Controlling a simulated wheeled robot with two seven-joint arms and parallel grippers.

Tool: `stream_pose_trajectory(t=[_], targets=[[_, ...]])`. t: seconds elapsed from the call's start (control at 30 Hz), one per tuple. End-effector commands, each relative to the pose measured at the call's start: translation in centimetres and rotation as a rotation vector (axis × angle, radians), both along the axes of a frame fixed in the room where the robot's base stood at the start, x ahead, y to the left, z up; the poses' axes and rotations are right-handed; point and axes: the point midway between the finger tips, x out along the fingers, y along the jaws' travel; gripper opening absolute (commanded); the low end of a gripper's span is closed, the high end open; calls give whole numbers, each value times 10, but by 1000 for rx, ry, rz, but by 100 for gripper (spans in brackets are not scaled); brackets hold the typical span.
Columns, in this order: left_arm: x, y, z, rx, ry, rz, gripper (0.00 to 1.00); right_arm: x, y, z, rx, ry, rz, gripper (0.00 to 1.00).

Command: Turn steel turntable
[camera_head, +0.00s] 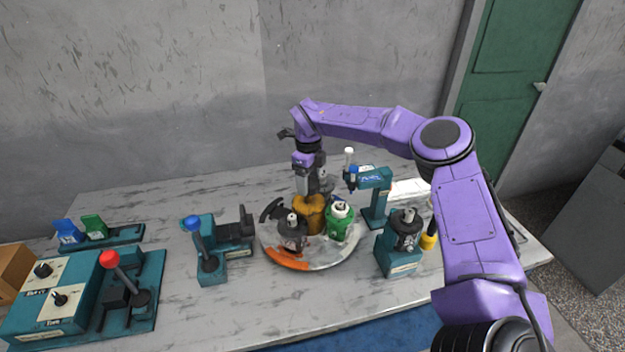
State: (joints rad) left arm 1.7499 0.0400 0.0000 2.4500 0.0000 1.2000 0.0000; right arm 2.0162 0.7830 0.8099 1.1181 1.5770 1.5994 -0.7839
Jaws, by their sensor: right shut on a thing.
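The steel turntable (337,256) is a round light grey disc with an orange patch near its front left edge, in the middle of the table. On it stand a yellow-brown part (312,218) at the back, a green part (341,222) at the right and a dark grey part (291,238) at the front left. My right gripper (308,190) points down over the back of the turntable and is shut on the yellow-brown part; the fingertips are small and partly hidden. My left gripper is not in view.
A teal press-like stand (376,195) rises close behind right of the turntable. A teal block with a dark motor (402,250) is at the right. A blue-knobbed lever unit (208,262) and a red-knobbed control box (120,285) are left. The table front is clear.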

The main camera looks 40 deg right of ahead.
Motion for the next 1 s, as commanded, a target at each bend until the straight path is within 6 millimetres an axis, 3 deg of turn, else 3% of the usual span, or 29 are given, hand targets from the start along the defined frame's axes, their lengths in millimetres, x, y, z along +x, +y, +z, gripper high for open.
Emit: stream_pose_trajectory(t=[1.0], targets=[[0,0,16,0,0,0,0,6,7,1,0,1,514,14]])
